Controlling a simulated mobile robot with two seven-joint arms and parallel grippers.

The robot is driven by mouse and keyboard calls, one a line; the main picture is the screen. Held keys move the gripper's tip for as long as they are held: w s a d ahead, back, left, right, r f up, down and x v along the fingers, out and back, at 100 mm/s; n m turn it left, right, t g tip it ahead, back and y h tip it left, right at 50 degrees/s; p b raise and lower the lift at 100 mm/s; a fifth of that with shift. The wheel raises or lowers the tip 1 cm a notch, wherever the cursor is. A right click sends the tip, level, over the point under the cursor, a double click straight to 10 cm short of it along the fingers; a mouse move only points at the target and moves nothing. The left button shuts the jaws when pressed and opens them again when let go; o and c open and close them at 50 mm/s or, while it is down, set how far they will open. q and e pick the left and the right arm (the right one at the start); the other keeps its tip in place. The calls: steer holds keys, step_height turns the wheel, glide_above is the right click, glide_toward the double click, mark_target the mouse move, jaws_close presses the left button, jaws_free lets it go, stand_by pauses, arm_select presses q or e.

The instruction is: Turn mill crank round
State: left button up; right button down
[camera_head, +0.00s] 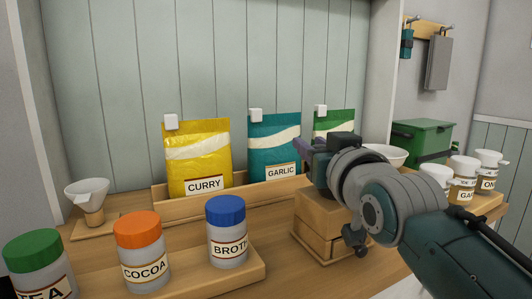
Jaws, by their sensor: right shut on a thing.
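The mill (318,240) is a wooden box with a drawer-like front, standing on the counter right of the middle. My right arm comes in from the right and covers the mill's upper right side. My right gripper (320,168) is over the top of the mill, shut at the place of the crank. The crank itself and the fingertips are mostly hidden behind the gripper and wrist, so the crank's angle cannot be told. My left gripper is not in view.
Curry (200,160), garlic (275,150) and green bags stand in a wooden rack behind. Tea, cocoa (142,250) and broth (227,235) jars line the front left. A funnel (88,192) is far left. White-lidded jars (463,180) and a green box (422,140) stand right.

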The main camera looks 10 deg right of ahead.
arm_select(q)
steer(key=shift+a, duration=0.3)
arm_select(e)
steer(key=shift+a, duration=0.1)
steer(key=c, duration=0.5)
jaws_free()
steer(key=shift+w, duration=0.1)
steer(key=shift+c, duration=0.2)
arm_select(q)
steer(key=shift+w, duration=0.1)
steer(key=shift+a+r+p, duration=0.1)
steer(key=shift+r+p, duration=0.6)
arm_select(e)
steer(key=s, duration=1)
